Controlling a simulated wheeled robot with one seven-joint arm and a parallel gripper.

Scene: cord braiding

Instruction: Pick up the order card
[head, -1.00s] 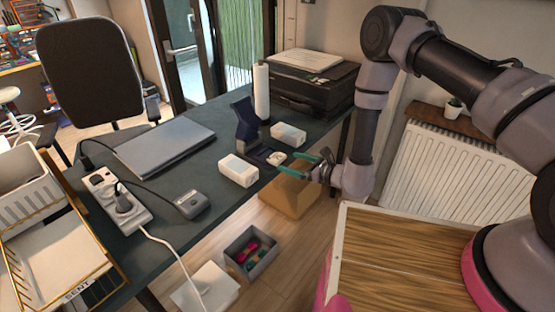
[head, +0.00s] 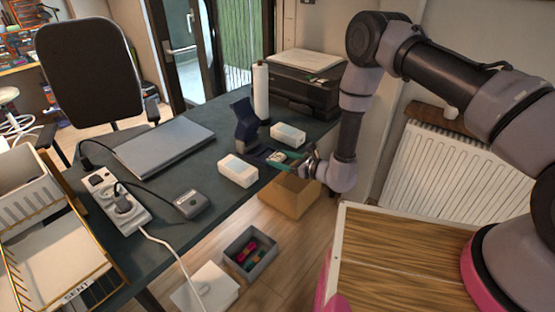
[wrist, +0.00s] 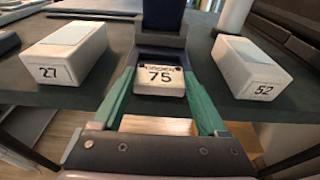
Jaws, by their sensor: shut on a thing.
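The order card (wrist: 159,79) is a small pale block reading "ORDER" and "75". It sits at the front of a dark blue stand (wrist: 163,40) near the desk's front edge. In the head view the card (head: 277,157) is small, at the foot of the stand (head: 246,122). My gripper (wrist: 159,84) has its two green fingers on either side of the card and is shut on it. In the head view my gripper (head: 284,161) reaches in from the right. I cannot tell whether the card is clear of the stand.
White boxes flank the card: one marked 27 (wrist: 68,55) on the left and one marked 52 (wrist: 249,68) on the right. A white roll (head: 262,92) and a printer (head: 302,92) stand behind. A cardboard box (head: 291,196) is on the floor below.

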